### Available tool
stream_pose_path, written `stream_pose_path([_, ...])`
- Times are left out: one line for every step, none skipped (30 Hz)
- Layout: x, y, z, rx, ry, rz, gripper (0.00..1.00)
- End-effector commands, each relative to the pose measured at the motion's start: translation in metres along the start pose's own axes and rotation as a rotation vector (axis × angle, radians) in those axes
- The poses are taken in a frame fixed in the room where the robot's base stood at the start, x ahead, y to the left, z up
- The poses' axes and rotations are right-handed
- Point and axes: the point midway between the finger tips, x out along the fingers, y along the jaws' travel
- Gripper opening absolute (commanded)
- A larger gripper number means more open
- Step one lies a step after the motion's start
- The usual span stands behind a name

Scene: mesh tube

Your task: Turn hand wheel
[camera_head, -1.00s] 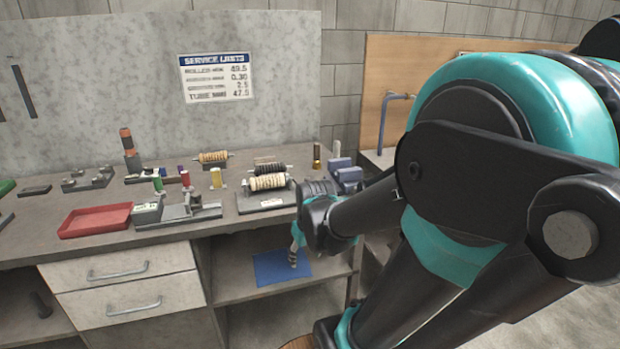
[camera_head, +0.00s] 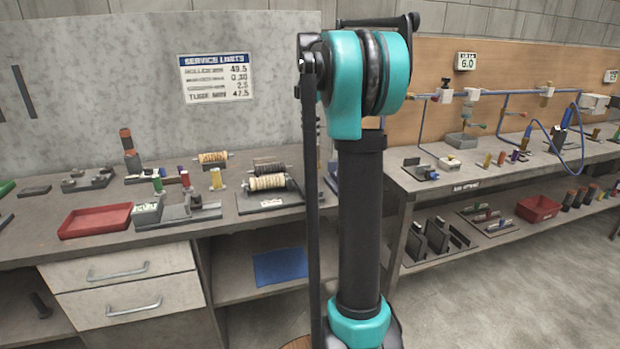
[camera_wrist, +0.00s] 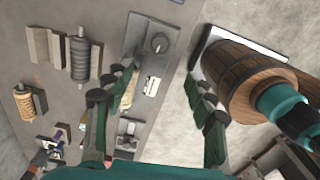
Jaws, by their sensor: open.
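I cannot make out a hand wheel for certain in either view. In the wrist view, my gripper (camera_wrist: 162,70) is open and empty, its two jointed fingers spread apart above the bench. Below and between the fingers lies a grey base plate (camera_wrist: 172,62) with a small round dark part (camera_wrist: 159,43) and a white label (camera_wrist: 151,86). A pale ribbed roller (camera_wrist: 127,92) is partly hidden behind the left finger. In the head view, a pale ribbed roller (camera_head: 267,182) sits on a stand left of my arm. My arm hides the gripper there.
A red tray (camera_head: 95,220) and a grey fixture (camera_head: 190,210) stand left on the bench. A blue mat (camera_head: 280,266) lies on the shelf below. A second bench (camera_head: 460,180) with blue piping stands right. Open floor (camera_head: 540,290) shows at lower right.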

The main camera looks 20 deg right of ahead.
Motion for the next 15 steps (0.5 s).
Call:
stream_pose_path([0.006,0.0,0.0,0.001,0.0,0.0,0.56])
stream_pose_path([0.01,0.0,0.0,0.001,0.0,0.0,0.56])
stream_pose_path([0.017,0.0,0.0,0.001,0.0,0.0,0.56])
stream_pose_path([0.022,0.0,0.0,0.002,0.0,0.001,0.56])
stream_pose_path([0.028,0.0,0.0,0.002,0.0,0.001,0.56])
stream_pose_path([0.036,0.0,0.0,0.002,0.0,0.001,0.56])
stream_pose_path([0.042,0.0,0.0,0.002,0.0,0.001,0.56])
stream_pose_path([0.048,0.0,0.0,0.003,0.0,0.001,0.56])
stream_pose_path([0.056,-0.001,0.0,0.003,0.0,0.001,0.56])
stream_pose_path([0.062,0.0,0.0,0.003,0.0,0.001,0.56])
stream_pose_path([0.068,0.0,0.0,0.003,0.0,0.001,0.56])
stream_pose_path([0.076,-0.001,0.0,0.003,0.0,0.001,0.56])
stream_pose_path([0.082,-0.001,0.0,0.003,0.0,0.001,0.56])
stream_pose_path([0.088,-0.001,0.0,0.003,0.0,0.001,0.56])
stream_pose_path([0.096,0.0,0.0,0.003,0.0,0.001,0.56])
